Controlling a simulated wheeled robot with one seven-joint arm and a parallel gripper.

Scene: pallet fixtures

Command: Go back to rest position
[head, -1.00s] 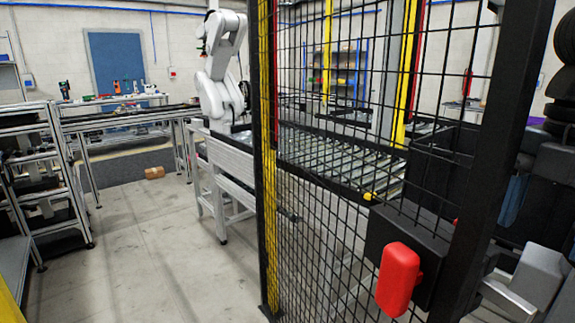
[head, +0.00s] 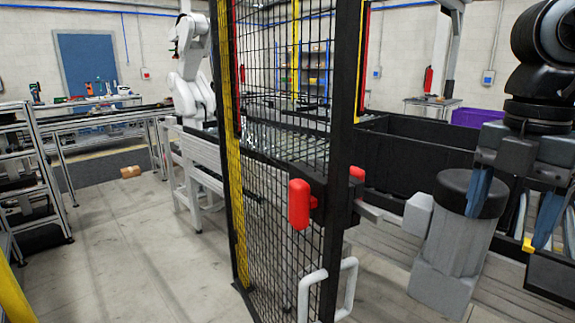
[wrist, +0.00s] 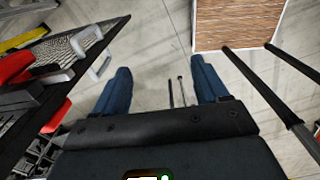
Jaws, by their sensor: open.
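My gripper (head: 507,232) hangs at the right edge of the head view, with blue fingers pointing down.
The gate's black post and a white pull handle (head: 345,290) are nearest. Black crates (head: 420,150) stand behind at right. A white robot arm (head: 190,75) stands beyond the gate. A wooden-topped box (wrist: 238,25) shows in the wrist view.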

